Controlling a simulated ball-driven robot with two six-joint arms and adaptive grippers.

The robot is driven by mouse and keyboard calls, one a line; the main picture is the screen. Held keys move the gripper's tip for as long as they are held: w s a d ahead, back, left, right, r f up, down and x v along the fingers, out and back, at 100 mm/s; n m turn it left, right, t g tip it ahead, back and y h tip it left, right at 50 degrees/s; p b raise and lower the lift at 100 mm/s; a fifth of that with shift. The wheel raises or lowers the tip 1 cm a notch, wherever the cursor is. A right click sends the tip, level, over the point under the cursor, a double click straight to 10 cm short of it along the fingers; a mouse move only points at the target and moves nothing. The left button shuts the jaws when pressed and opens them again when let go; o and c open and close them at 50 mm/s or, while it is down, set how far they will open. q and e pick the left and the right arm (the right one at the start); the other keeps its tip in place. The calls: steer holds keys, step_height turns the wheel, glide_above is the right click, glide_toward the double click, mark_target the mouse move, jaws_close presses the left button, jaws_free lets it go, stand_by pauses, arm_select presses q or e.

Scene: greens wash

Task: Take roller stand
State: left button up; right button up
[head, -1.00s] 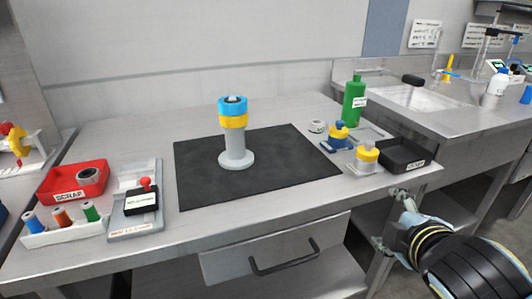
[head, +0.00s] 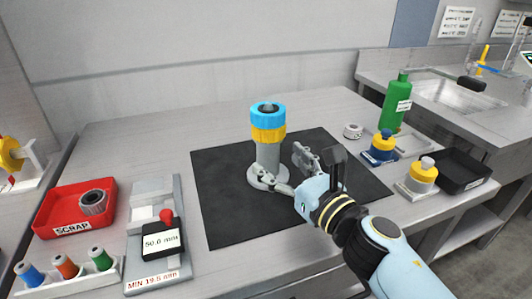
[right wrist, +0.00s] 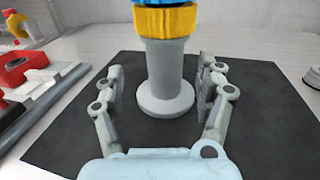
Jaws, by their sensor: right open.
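The roller stand (head: 268,157) is a grey post on a round foot, upright on the black mat (head: 222,217). A yellow ring (head: 268,134) and a blue ring (head: 268,115) sit around its top. My right gripper (head: 282,168) is open at the stand's near right side, low by the post. In the right wrist view, the open fingers (right wrist: 160,88) lie to the left and right of the grey post (right wrist: 165,72), with gaps on both sides. The stand's top is cut off there. My left gripper is not in view.
A red scrap tray (head: 48,208) with a dark ring, a gauge (head: 160,240) reading 50.0 mm and coloured spools (head: 65,267) stand left. A green bottle (head: 396,103), yellow-topped pots (head: 421,176) and a black tray (head: 465,172) stand right. The mat's left part is clear.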

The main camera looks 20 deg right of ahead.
mark_target(275, 156)
steer(key=shift+w, duration=0.4)
steer(key=x, duration=0.5)
steer(key=shift+w+d+f, duration=0.1)
steer(key=shift+d+f, duration=0.1)
steer(key=shift+c, duration=1.6)
steer(key=c, duration=1.1)
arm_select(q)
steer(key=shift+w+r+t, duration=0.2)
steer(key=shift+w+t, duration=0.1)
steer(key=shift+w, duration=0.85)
arm_select(e)
jaws_close()
